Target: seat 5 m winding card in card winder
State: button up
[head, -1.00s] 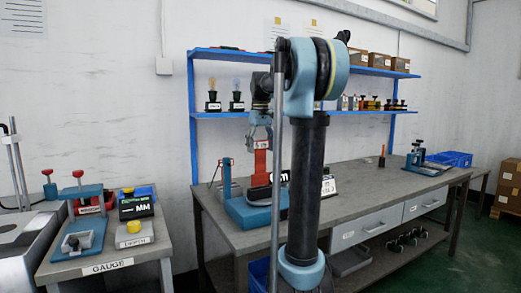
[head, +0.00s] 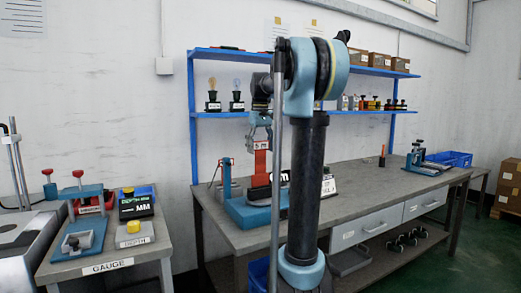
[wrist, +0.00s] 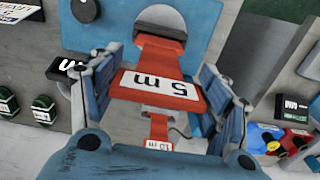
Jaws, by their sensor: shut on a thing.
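The 5 m winding card (wrist: 158,88) is red with a white "5 m" label. In the wrist view it lies between the two fingers of my gripper (wrist: 155,100), which is shut on it. In the head view my gripper (head: 259,122) points down, with the red card (head: 260,160) below it. The card winder (head: 248,212), with a blue base, stands under it at the left end of the bench. A blue plate of it (wrist: 205,25) shows behind the card in the wrist view. I cannot tell whether the card touches the winder.
A smaller red piece with a white label (wrist: 158,128) shows beyond the card. Black labelled blocks stand beside the winder. A blue shelf (head: 350,113) runs behind the bench (head: 345,205). A gauge table (head: 105,262) stands at left. The bench's middle right is clear.

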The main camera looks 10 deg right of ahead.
jog(key=shift+f, duration=2.75)
jog(key=o, duration=1.6)
notch_tip(320, 180, up, 12)
jog(key=shift+f, duration=0.1)
